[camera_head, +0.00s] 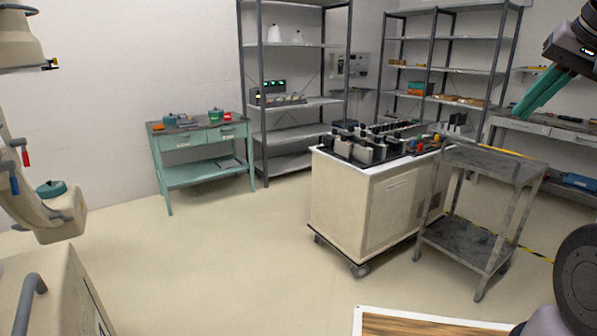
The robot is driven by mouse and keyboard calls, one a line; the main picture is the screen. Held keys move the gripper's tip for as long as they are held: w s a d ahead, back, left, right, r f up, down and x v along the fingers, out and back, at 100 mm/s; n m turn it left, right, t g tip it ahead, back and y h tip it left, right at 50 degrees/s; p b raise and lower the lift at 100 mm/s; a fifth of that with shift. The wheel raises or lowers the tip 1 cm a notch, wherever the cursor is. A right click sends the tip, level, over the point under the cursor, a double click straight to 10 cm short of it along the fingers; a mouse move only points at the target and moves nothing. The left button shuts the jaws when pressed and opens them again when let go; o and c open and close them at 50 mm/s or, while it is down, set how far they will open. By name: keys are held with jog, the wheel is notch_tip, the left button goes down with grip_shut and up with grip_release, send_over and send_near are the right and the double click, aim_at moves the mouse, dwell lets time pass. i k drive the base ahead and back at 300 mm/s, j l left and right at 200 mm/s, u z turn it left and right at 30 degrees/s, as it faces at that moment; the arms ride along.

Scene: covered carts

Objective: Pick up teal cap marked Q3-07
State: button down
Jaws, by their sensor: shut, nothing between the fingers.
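My gripper (519,111) shows at the upper right, with long teal fingers pointing down and left. The fingers are together and hold nothing. They hang in front of the right-hand shelf and workbench, well above the grey cart. A teal, cap-like thing (51,188) lies on the beige machine at the left edge. Two more small teal-green things, one at the left (170,119) and one at the right (216,113), stand on the green table. All are far from my gripper. No marking can be read, so I cannot tell which is Q3-07.
The green table (205,137) stands against the back wall. A beige cart (365,203) carries dark racks and blocks. A grey two-level cart (492,165) with a bare top stands close beside it. Metal shelves (293,102) stand behind. The floor (235,250) at centre left is clear.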

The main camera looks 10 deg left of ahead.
aim_at(50, 189)
jog(key=i+l+u, duration=0.1)
jog(key=i, duration=0.35)
jog(key=i+l+u, duration=0.1)
jog(key=i, duration=0.35)
jog(key=i+j+u, duration=0.15)
jog(key=i+u, duration=0.7)
jog(key=i, duration=0.15)
jog(key=i+l+u, duration=0.2)
jog(key=i+u, duration=0.2)
jog(key=i+j+u, duration=0.1)
jog(key=i+u, duration=0.2)
jog(key=i, duration=0.15)
jog(key=i+u, duration=0.35)
jog(key=i, duration=0.15)
jog(key=i+l+u, duration=0.3)
jog(key=i, duration=0.15)
jog(key=i+l+u, duration=0.15)
jog(key=i+u, duration=0.2)
jog(key=i+l+u, duration=0.3)
jog(key=i+l, duration=0.15)
jog(key=i+l+u, duration=0.1)
jog(key=i+l, duration=0.15)
jog(key=i, duration=0.25)
jog(key=i+l+u, duration=0.1)
jog(key=i+l, duration=0.15)
jog(key=i, duration=0.2)
jog(key=i+l+u, duration=0.1)
jog(key=i+l, duration=0.25)
jog(key=i, duration=0.15)
